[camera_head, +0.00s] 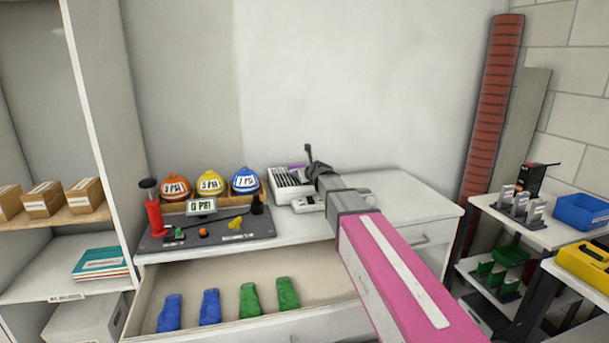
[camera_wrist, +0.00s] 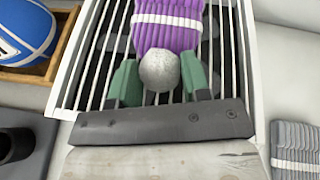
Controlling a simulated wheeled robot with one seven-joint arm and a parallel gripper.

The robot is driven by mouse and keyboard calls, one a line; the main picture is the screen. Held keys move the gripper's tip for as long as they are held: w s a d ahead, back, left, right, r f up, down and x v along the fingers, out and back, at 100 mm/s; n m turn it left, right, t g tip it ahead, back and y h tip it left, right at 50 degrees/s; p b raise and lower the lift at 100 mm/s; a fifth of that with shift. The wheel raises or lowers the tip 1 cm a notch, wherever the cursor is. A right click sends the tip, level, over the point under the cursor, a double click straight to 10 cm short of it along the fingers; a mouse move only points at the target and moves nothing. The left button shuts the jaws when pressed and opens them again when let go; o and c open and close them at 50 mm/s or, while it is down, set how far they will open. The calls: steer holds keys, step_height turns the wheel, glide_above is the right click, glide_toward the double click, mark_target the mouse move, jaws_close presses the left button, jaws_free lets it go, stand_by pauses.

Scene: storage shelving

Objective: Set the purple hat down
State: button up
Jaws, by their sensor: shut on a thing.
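The purple hat (camera_wrist: 170,28) is ribbed, with a white band and a grey pom-pom. It shows in the wrist view over a white slatted rack (camera_wrist: 97,45). My gripper (camera_wrist: 160,80) has its green fingers on either side of the pom-pom and is shut on the hat. Whether the hat touches the slats, I cannot tell.
Orange, yellow and blue balls (camera_head: 245,181) sit in a wooden holder left of the rack. A dark tray (camera_head: 160,243) with small items lies in front. A grey ribbed item (camera_wrist: 293,150) lies right of the rack. An open drawer (camera_head: 230,300) is below; the counter's right side (camera_head: 410,203) is clear.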

steer(key=o, duration=1)
steer(key=shift+f, duration=0.1)
